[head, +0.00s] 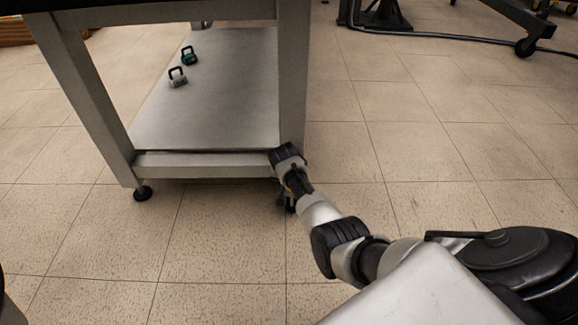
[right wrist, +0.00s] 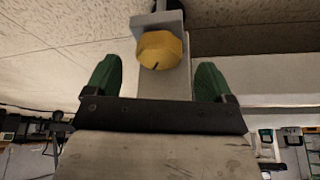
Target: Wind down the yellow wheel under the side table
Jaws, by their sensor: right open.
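The yellow wheel (right wrist: 160,50) shows in the right wrist view on a grey bracket at the table leg, ahead of the jaws. My right gripper (right wrist: 158,75) is open, with one green finger to the left of the wheel and one to the right. The fingers look apart from the wheel. In the head view, my right arm reaches to the foot of the near right leg of the side table (head: 200,165). There my own wrist hides the wheel, and the fingers cannot be made out. My left gripper is not in view.
A grey kettlebell (head: 178,80) and a green kettlebell (head: 189,58) stand on the table's lower shelf (head: 215,110). The near left leg has a black foot (head: 143,193). The tiled floor right of the table is clear up to a wheeled frame (head: 525,47).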

